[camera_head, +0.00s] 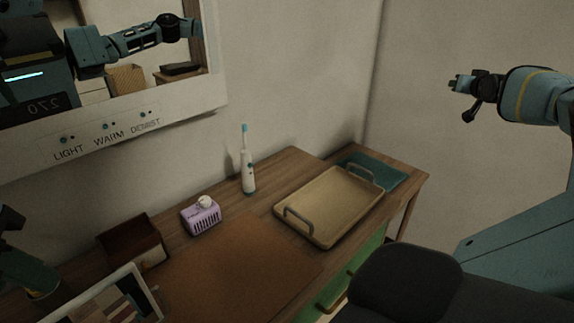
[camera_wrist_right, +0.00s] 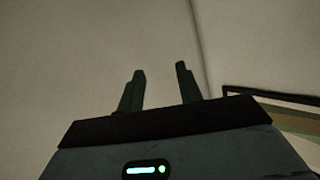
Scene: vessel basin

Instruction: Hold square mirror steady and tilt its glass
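A framed square panel (camera_head: 112,299) with a pale rim, which looks like the square mirror, stands tilted on the counter at the bottom left of the head view. Its face shows patches of brown, white and dark; its lower part is cut off by the picture edge. My right gripper (camera_head: 462,84) is raised at the right, in front of the bare wall and far from the panel. In the right wrist view its two fingers (camera_wrist_right: 161,88) stand apart with nothing between them.
A large wall mirror (camera_head: 165,118) with labelled buttons reflects my body. On the wooden counter stand a brown box (camera_head: 133,245), a lilac holder (camera_head: 202,216), an electric toothbrush (camera_head: 247,170), a tan tray (camera_head: 325,205) and a teal cloth (camera_head: 378,171). A dark teal shape (camera_head: 27,262) is at the left edge.

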